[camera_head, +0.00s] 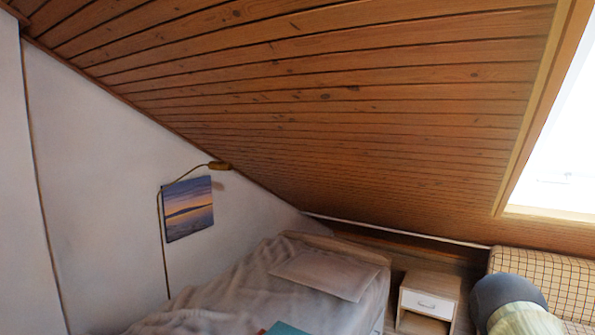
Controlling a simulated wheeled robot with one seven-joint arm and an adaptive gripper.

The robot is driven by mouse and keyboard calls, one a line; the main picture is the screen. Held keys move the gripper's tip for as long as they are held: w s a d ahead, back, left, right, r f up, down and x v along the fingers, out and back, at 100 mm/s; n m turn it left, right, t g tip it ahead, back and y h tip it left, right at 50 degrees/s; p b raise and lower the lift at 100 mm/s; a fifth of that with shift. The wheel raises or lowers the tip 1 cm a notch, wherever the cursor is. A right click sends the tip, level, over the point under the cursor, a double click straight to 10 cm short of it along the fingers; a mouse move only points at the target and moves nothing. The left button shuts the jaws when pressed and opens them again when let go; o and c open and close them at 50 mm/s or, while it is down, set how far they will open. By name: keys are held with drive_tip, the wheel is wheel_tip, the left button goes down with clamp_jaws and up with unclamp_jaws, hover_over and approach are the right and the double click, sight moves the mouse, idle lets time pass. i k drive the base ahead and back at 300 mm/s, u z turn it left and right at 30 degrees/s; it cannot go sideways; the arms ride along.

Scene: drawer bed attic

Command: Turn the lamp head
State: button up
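The lamp head (220,166) is a small brownish-gold shade at the end of a thin curved arm, near the sloped ceiling on the left wall. Its thin pole (163,245) runs down along the wall to behind the bed. The lamp head sits just above and to the right of the top of a sunset picture. My gripper is not in view, so its state and its place relative to the lamp are hidden.
A bed (255,285) with a pillow (325,272) lies below the lamp. A nightstand (428,300) and a checkered sofa (560,285) with a dark rounded object (505,290) stand right. The sloped wooden ceiling (330,90) lowers towards the back. A picture (187,208) hangs on the wall.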

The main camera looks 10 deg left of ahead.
sight(213, 165)
drive_tip(key=z, duration=0.6)
drive_tip(key=k, duration=0.85)
drive_tip(key=z, duration=0.4)
drive_tip(key=i, duration=1.35)
drive_tip(key=u, duration=1.25)
drive_tip(key=i, duration=0.8)
drive_tip(key=u, duration=1.2)
drive_tip(key=i, duration=0.2)
drive_tip(key=u, duration=0.15)
